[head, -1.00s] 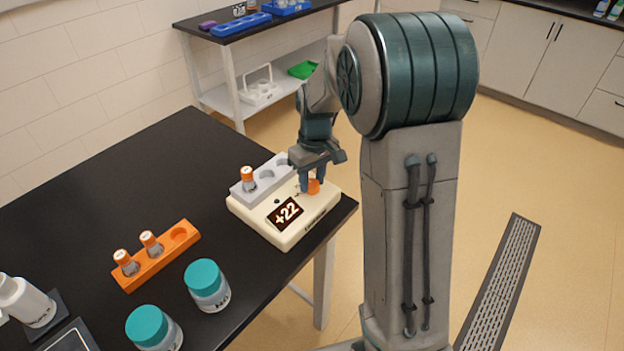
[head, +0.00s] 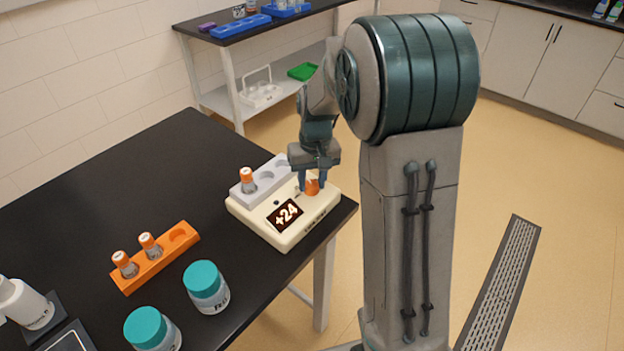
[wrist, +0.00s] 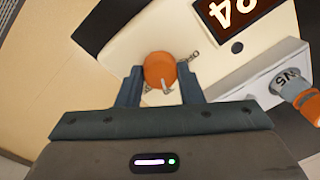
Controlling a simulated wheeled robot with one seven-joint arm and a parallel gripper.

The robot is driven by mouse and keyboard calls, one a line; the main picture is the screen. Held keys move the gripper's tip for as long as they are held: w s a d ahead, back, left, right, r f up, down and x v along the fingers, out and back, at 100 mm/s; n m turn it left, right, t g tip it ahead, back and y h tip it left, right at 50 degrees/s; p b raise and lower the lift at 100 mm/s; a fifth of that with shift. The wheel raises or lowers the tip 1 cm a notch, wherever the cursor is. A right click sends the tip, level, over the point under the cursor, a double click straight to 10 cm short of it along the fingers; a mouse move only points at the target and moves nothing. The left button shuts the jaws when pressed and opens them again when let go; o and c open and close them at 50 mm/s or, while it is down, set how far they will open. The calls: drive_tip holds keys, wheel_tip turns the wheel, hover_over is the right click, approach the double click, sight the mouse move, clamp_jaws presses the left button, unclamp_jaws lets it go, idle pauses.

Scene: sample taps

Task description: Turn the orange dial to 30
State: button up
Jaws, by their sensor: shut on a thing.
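The orange dial (head: 313,187) sits on top of a cream device (head: 268,233) at the table's right corner. The device's display (head: 285,214) reads +24. My gripper (head: 312,181) points down over the dial with its fingers on both sides of it. In the wrist view, the dial (wrist: 160,70) lies between the two fingertips of my gripper (wrist: 160,78), which is shut on it. The display (wrist: 235,10) is partly cut off there, with 24 showing.
A grey rack (head: 262,180) with one orange-capped vial (head: 247,180) is on the device's far side. An orange rack (head: 155,262) with two vials and two teal-lidded jars (head: 207,287) stand nearer on the black table (head: 130,175). The table's left middle is clear.

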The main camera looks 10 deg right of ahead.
sight(315, 183)
drive_tip(key=shift+r, duration=0.1)
drive_tip(key=o, duration=1)
drive_tip(key=shift+c, duration=0.2)
wheel_tip(315, 183, up, 14)
drive_tip(key=shift+d, duration=0.35)
